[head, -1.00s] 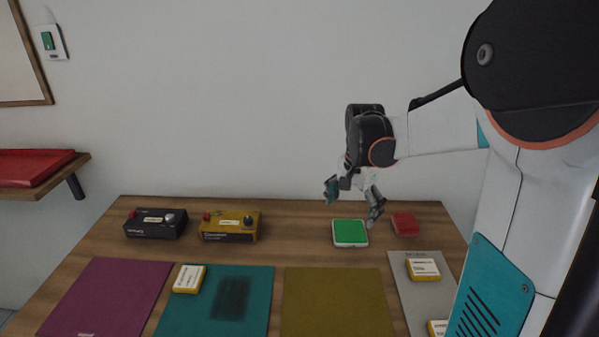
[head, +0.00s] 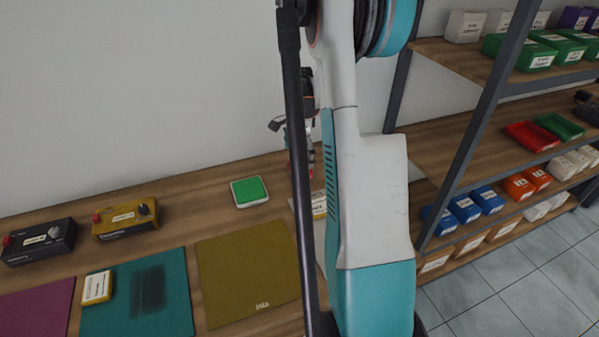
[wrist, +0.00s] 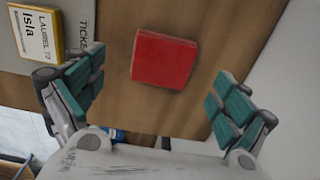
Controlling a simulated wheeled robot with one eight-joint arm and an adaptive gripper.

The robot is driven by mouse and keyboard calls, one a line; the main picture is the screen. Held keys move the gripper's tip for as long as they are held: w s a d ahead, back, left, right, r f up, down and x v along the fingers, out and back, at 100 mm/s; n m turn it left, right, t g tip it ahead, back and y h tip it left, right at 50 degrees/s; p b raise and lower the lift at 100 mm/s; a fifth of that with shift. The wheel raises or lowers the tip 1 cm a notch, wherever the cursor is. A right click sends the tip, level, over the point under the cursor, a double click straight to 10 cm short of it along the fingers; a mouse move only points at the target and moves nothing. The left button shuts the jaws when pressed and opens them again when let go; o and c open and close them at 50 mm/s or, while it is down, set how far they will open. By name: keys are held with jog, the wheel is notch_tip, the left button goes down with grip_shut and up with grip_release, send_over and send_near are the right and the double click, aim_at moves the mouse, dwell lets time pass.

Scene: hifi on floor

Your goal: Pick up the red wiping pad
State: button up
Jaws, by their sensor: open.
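The red wiping pad (wrist: 163,60) lies flat on the wooden table in the wrist view, a little beyond and between my fingertips. My gripper (wrist: 155,95) is open with its teal finger pads apart on either side, and nothing is between them. A gap shows between the pad and each finger. In the head view my arm hides most of the gripper and nearly all of the pad.
A white tray with a green pad (head: 250,191) sits on the table, left of my arm. A grey mat with a yellow-edged labelled box (wrist: 38,32) lies beside the red pad. A shelf rack (head: 480,135) with bins stands at the right.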

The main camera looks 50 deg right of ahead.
jog(key=shift+w+d+f+b, duration=0.1)
jog(key=shift+f+b, duration=0.15)
jog(key=shift+f, duration=0.7)
jog(key=shift+s+d+f+b, duration=0.15)
jog(key=shift+f+b, duration=0.15)
jog(key=shift+f, duration=0.7)
jog(key=shift+w+d+f+b, duration=0.15)
jog(key=shift+f+b, duration=0.1)
jog(key=shift+f, duration=0.7)
jog(key=shift+c, duration=0.5)
jog(key=shift+a, duration=0.1)
jog(key=c, duration=1)
